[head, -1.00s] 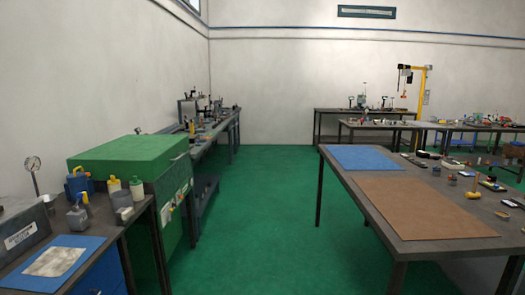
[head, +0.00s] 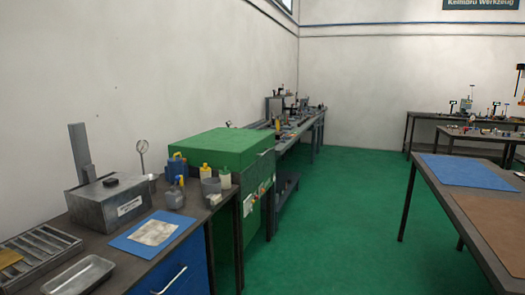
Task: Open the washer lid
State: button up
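A green box-shaped cabinet (head: 222,150) with a flat green lid, which looks like the washer, stands between the benches on the left. Its lid looks shut. Small buttons or controls and pale labels show on its right-hand side, too small to read. A grey metal box with a lid (head: 112,203), a dark knob on top and a white label, sits on the near left bench; its lid also looks shut. My gripper is not in view.
The near left bench (head: 105,246) holds bottles, a blue mat (head: 120,243) and trays. A bench with a blue mat (head: 472,170) and a brown mat stands at right. The green floor (head: 345,225) between them is clear.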

aim_at(236, 149)
jog(key=i+z, duration=0.15)
jog(key=i, duration=4.25)
